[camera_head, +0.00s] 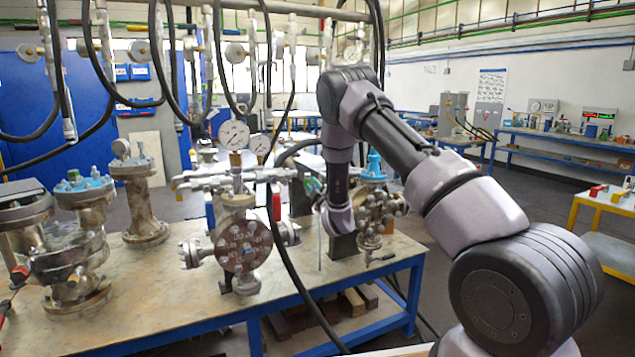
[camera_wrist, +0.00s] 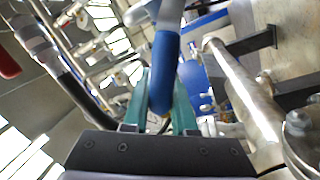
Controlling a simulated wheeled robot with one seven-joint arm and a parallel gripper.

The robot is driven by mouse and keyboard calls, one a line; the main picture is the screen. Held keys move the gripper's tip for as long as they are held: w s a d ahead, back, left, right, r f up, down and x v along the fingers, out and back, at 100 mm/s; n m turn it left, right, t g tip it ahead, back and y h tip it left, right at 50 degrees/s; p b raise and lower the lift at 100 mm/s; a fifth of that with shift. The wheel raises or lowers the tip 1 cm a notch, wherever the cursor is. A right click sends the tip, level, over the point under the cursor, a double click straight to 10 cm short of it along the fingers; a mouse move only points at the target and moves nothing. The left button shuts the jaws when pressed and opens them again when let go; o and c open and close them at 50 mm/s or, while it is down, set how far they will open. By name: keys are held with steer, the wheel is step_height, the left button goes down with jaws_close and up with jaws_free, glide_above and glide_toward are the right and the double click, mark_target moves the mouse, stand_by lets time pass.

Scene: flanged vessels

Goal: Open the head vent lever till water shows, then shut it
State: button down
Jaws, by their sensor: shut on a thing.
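My gripper (camera_wrist: 163,92) has its two green fingers shut on a blue-sleeved lever (camera_wrist: 165,52) in the wrist view. The lever's sleeve runs between the fingers, and its grey metal end leads out past the top edge. In the head view, my gripper (camera_head: 314,188) is beside the flanged vessel (camera_head: 243,245), to its right and among pipework. The lever cannot be made out there. A pressure gauge (camera_head: 234,134) stands on top of the vessel. I see no water in either view.
A red handle (camera_head: 276,207) is close to the left of my gripper. Black hoses hang in front of the bench (camera_head: 160,285). Another valve assembly with a blue top (camera_head: 374,170) stands behind my forearm. More flanged vessels (camera_head: 75,245) stand at left.

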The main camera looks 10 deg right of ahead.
steer(key=shift+s+a+f+n+y, duration=0.1)
steer(key=shift+a+f+n+y, duration=0.25)
steer(key=shift+f+n, duration=0.7)
steer(key=shift+s+a+f+n+y, duration=0.1)
steer(key=shift+a+f+n+y, duration=0.35)
steer(key=shift+n, duration=1.05)
steer(key=shift+s+a+f+n+y, duration=0.1)
steer(key=shift+f+n+y, duration=0.1)
steer(key=shift+f+n, duration=0.95)
steer(key=shift+r, duration=0.1)
steer(key=c, duration=0.7)
jaws_free()
steer(key=shift+d, duration=0.1)
steer(key=v, duration=1)
steer(key=shift+s+d, duration=0.2)
steer(key=shift+s, duration=0.2)
